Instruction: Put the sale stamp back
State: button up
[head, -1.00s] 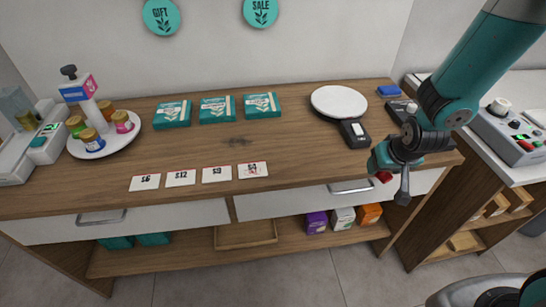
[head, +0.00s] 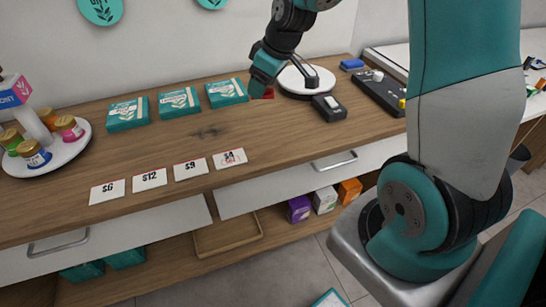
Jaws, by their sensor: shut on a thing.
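My gripper (head: 263,82) is shut on a small red thing (head: 267,94), which looks like the sale stamp. It holds it over the counter, between the teal boxes and a round white plate. The gripper hides most of the stamp, and I cannot tell how high it hangs. A dark tray (head: 378,94) at the right end of the counter bears a white-topped item and a yellow one. The rightmost price card (head: 230,159) bears a red mark.
The white plate (head: 296,83) has a dark unit with a light top (head: 329,108) in front of it. Several teal boxes (head: 180,103) stand to the left. A round stand (head: 74,148) holds jars. The counter's middle is clear. My arm covers the right side.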

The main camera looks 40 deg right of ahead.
notch_tip(320, 180, up, 4)
jog(key=s+d+n+y+b, duration=0.1)
jog(key=s+d+n+b, duration=0.1)
jog(key=s+d+n, duration=0.15)
jog(key=shift+g, duration=0.4)
jog(key=f, duration=1.3)
jog(key=w+f, duration=0.1)
jog(key=f, duration=0.5)
jog(key=shift+a+f, duration=0.15)
jog(key=shift+a, duration=0.2)
jog(key=o, duration=0.7)
jog(key=shift+f, duration=0.1)
jog(key=shift+o, duration=0.2)
